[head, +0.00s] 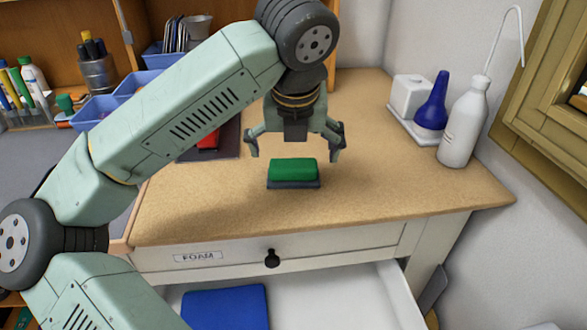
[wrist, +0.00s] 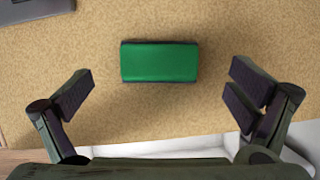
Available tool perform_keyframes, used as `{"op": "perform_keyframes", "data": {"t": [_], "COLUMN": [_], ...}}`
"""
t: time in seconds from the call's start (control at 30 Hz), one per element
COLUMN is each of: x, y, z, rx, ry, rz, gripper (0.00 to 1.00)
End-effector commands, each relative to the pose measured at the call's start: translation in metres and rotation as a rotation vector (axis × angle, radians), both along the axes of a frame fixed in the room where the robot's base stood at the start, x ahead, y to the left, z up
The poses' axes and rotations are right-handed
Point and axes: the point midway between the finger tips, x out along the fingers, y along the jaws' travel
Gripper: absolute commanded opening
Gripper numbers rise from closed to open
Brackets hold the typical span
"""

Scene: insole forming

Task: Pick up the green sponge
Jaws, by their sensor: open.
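The green sponge (head: 293,169) lies flat on the tan worktop, with a dark layer or pad under it. It also shows in the wrist view (wrist: 159,62), above the middle of the picture, with its long side running left to right. My gripper (head: 296,151) is open and empty above the sponge in the head view. In the wrist view, the fingers of my gripper (wrist: 160,105) stand wide apart, one to the left and one to the right of the sponge, not touching it. No part of the sponge's top is hidden.
The worktop (head: 390,180) is clear around the sponge. A red block (head: 208,140) lies on a dark mat behind my arm. A white bottle (head: 463,125) and a blue bottle (head: 432,103) stand at right.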

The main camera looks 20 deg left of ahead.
Motion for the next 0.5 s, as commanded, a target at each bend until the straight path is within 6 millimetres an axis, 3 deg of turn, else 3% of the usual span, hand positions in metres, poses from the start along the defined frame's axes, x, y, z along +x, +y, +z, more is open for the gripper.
{"op": "perform_keyframes", "data": {"t": [0.3, 0.5], "x": [0.012, 0.015], "y": [0.005, 0.005], "z": [-0.039, -0.046], "rx": [-0.003, -0.001], "ry": [0.002, 0.000], "rz": [-0.003, -0.004], "gripper": [1.00, 1.00]}}
